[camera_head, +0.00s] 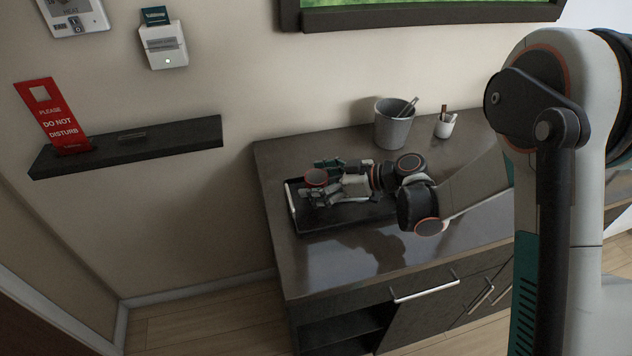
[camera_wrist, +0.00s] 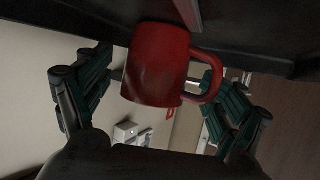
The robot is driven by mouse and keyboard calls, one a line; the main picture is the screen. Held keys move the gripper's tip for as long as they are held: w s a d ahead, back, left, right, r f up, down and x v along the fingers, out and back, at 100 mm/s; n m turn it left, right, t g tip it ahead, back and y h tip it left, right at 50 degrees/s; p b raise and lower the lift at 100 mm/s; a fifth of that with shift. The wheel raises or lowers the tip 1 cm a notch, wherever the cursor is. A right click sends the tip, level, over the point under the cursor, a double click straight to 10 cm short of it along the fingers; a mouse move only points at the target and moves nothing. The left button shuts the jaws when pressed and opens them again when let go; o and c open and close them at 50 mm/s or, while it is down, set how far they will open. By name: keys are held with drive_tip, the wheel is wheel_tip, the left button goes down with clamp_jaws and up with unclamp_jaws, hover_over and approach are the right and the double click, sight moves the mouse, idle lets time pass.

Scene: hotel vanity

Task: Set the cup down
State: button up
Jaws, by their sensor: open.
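A red cup (camera_wrist: 158,65) with a loop handle shows in the wrist view, between the two fingers of my gripper (camera_wrist: 158,72). The fingers are spread. There is a gap between the left finger and the cup's body; the handle is close to the right finger, and I cannot tell whether they touch. The cup appears to rest against the dark tray at the top of this view. In the head view, my gripper (camera_head: 328,186) is low over the black tray (camera_head: 315,222), and a round red patch of the cup (camera_head: 316,177) shows among the fingers.
The tray lies on the left end of the dark vanity top (camera_head: 300,262). A grey bin (camera_head: 392,128) and a small white holder (camera_head: 444,127) stand behind, near the wall. A wall shelf (camera_head: 150,142) with a red sign (camera_head: 50,118) is at the left. The counter's front left is clear.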

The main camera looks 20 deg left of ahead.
drive_tip(key=shift+r, duration=0.2)
drive_tip(key=p+v, duration=0.2)
drive_tip(key=v, duration=1)
drive_tip(key=shift+f+p, duration=0.15)
drive_tip(key=shift+p, duration=0.25)
drive_tip(key=s+d+r+m+t+h, duration=0.4)
drive_tip(key=s+d+r+m+h, duration=0.25)
drive_tip(key=d+r+m, duration=0.35)
drive_tip(key=s+d+r+m+t+h, duration=0.2)
drive_tip(key=s+d+m+h, duration=0.5)
drive_tip(key=s+d, duration=0.8)
drive_tip(key=shift+s+d+r+t, duration=0.2)
drive_tip(key=shift+d+t, duration=0.2)
drive_tip(key=shift+d, duration=0.45)
